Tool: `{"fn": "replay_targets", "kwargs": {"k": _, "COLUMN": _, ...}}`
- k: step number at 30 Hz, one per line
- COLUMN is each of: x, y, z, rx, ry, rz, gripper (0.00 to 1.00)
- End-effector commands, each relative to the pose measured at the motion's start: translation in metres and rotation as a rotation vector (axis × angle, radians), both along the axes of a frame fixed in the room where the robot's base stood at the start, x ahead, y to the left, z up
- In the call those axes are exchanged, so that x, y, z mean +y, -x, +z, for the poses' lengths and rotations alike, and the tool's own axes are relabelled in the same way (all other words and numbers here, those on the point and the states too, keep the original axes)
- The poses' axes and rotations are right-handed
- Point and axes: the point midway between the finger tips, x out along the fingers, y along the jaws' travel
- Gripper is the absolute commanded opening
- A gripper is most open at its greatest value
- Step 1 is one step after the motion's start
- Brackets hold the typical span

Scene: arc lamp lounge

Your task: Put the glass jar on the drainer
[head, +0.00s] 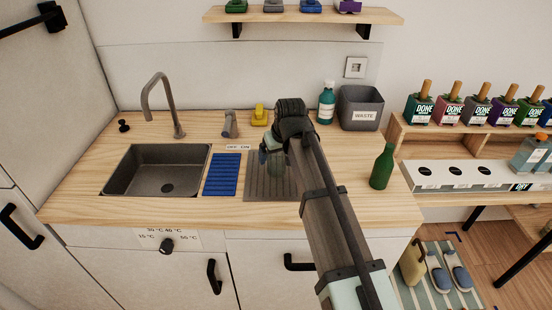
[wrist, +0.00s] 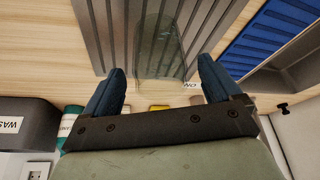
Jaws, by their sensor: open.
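The drainer (head: 256,186), a grey ribbed board, lies on the wooden counter right of the sink; its grooves also show in the wrist view (wrist: 95,30). The clear glass jar (head: 277,166) is faint and see-through. It appears upright over the drainer, below my gripper (head: 268,150), and partly hidden by it. In the wrist view the jar (wrist: 160,45) lies between and beyond the two blue fingertips of my gripper (wrist: 160,66), with a gap on each side. The gripper is open and does not visibly touch the jar. Whether the jar's base rests fully on the drainer is hard to tell.
A blue ribbed mat (head: 221,175) and the sink (head: 155,172) with its tap (head: 160,100) lie to the left. A green bottle (head: 382,167) stands to the right. A teal bottle (head: 326,105) and a waste bin (head: 360,108) stand behind. The counter's front strip is clear.

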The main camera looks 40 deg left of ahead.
Motion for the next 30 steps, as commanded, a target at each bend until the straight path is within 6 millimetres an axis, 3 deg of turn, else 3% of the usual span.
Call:
{"fn": "replay_targets", "kwargs": {"k": 6, "x": -0.014, "y": 0.006, "z": 0.037, "rx": -0.001, "ry": -0.003, "rz": 0.0, "gripper": 0.91}}
{"fn": "replay_targets", "kwargs": {"k": 15, "x": -0.027, "y": 0.011, "z": 0.07, "rx": -0.001, "ry": -0.002, "rz": 0.0, "gripper": 0.91}}
{"fn": "replay_targets", "kwargs": {"k": 30, "x": -0.03, "y": 0.013, "z": 0.079, "rx": 0.0, "ry": 0.0, "rz": 0.0, "gripper": 0.91}}
